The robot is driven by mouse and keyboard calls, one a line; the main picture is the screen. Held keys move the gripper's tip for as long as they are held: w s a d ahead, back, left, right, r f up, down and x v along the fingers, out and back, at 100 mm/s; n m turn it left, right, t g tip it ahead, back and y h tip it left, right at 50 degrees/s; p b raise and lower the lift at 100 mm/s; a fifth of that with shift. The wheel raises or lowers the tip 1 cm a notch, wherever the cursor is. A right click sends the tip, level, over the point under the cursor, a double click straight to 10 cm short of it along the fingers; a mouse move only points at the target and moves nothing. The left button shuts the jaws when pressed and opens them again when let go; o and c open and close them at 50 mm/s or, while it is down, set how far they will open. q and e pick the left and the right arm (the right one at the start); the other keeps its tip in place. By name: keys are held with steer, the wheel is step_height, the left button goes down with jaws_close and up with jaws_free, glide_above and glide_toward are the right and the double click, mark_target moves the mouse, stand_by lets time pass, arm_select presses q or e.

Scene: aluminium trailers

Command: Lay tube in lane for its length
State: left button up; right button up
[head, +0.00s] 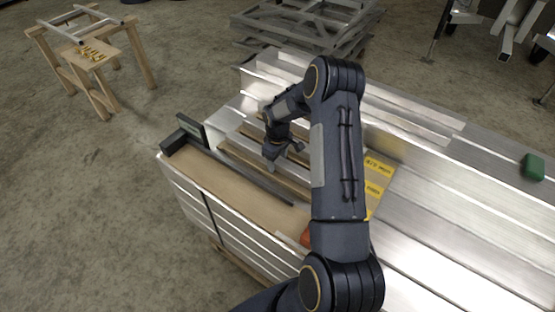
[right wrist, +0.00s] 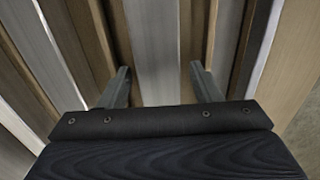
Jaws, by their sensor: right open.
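My right gripper (head: 284,152) is over the bench near the lanes, pointing down, its fingers partly hidden by its wrist. In the right wrist view my right gripper (right wrist: 160,78) is open, its two fingers apart on either side of a silver aluminium strip (right wrist: 154,45). I cannot tell whether this strip is a loose tube, or whether the fingers touch it. Brown wooden strips (right wrist: 197,35) run alongside it, with silver bands between them. In the head view the wooden strips (head: 240,160) lie beside my right forearm, which hides part of the lanes. My left gripper is not in view.
Yellow labels (head: 377,167) lie right of my arm. A green block (head: 534,167) sits far right. A wooden stand (head: 97,55) and stacked metal frames (head: 305,25) stand beyond the bench.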

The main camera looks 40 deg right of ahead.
steer(key=s+a+r+m+t, duration=0.1)
steer(key=s+a+r, duration=0.15)
steer(key=r, duration=0.85)
steer(key=s+a+r+t, duration=0.1)
steer(key=s+a+r, duration=0.15)
steer(key=r, duration=0.85)
steer(key=s+a+r+m+t+y, duration=0.1)
steer(key=s+a+r+m+y, duration=0.1)
steer(key=s+a, duration=0.6)
steer(key=s+a+r+m+t+y, duration=0.1)
steer(key=s+a+r+m+t, duration=0.1)
steer(key=s+a, duration=0.6)
steer(key=s+r, duration=0.1)
steer(key=s, duration=0.4)
steer(key=shift+s+a+r+t+y, duration=0.15)
steer(key=shift+r+t+y, duration=0.15)
steer(key=shift+r+y, duration=0.1)
step_height(320, 180, up, 4)
steer(key=p, duration=0.3)
steer(key=shift+f+p, duration=0.1)
steer(key=shift+p, duration=0.3)
